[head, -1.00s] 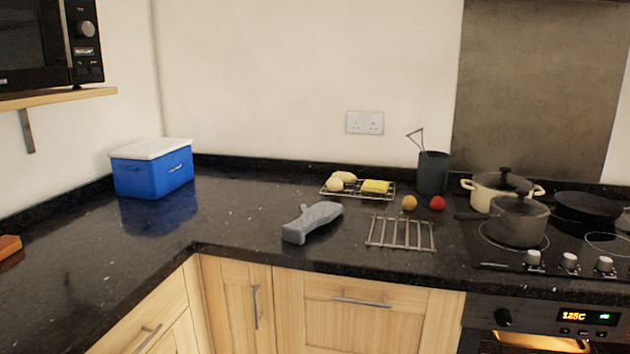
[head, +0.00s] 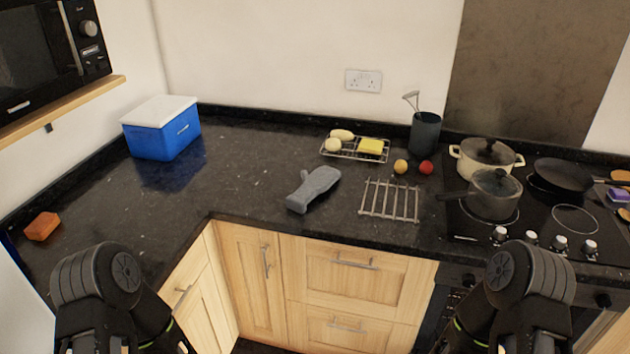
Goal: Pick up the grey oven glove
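The grey oven glove (head: 313,188) lies flat on the black granite worktop (head: 245,180), near its front edge and left of the metal rack. Nothing covers it. Dark links of both my arms show at the bottom left and bottom right of the head view, in front of the worktop and well apart from the glove. Neither of my grippers is in the picture.
A metal rack (head: 390,201) lies just right of the glove. Behind are a wire tray (head: 350,155) with food and a sponge, a yellow ball (head: 400,166) and a red ball (head: 426,167). Pots stand on the hob (head: 530,215). A blue cool box (head: 162,128) stands left; worktop between is clear.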

